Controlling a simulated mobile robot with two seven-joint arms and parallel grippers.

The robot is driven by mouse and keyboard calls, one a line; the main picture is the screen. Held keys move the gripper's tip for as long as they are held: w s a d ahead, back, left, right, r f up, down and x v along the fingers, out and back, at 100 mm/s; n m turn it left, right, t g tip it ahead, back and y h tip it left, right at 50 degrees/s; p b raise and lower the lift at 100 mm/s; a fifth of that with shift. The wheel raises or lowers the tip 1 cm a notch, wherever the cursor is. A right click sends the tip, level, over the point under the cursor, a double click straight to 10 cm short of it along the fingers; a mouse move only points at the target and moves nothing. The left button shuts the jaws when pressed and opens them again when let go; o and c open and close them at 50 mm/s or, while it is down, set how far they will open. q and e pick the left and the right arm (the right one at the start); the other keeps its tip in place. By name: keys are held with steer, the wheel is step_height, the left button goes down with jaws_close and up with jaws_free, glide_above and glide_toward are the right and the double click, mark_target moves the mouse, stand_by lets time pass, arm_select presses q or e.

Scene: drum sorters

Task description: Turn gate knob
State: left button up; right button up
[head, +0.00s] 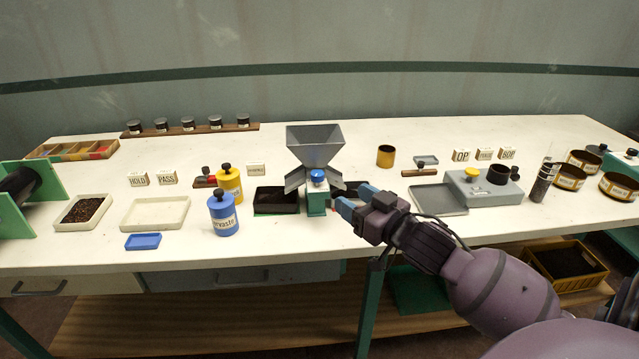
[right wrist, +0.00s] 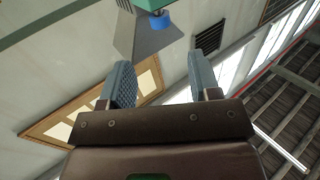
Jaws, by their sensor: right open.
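The gate knob (head: 318,176) is a round blue knob with a light top, on the front of a green stand (head: 316,202) under a grey funnel hopper (head: 315,142) with sloped chutes. In the right wrist view the blue knob (right wrist: 161,20) and the grey hopper (right wrist: 140,38) show at the top, beyond the fingertips. My right gripper (head: 352,197) is open and empty, just right of the stand and a little lower in the picture than the knob. Its two fingers are apart in the right wrist view (right wrist: 162,82), with nothing between them. My left gripper is out of view.
A black tray (head: 277,200) sits left of the stand. Blue (head: 222,216) and yellow (head: 229,186) canisters stand further left. A grey tray (head: 438,199) and a grey box with a yellow button (head: 460,187) are to the right. The white table's front strip is mostly clear.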

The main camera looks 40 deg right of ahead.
mark_target(322, 179)
steer(key=w, duration=0.4)
steer(key=w+b, duration=0.1)
steer(key=w, duration=0.3)
steer(key=shift+a+f, duration=0.1)
steer(key=shift+a, duration=0.1)
steer(key=shift+w, duration=0.9)
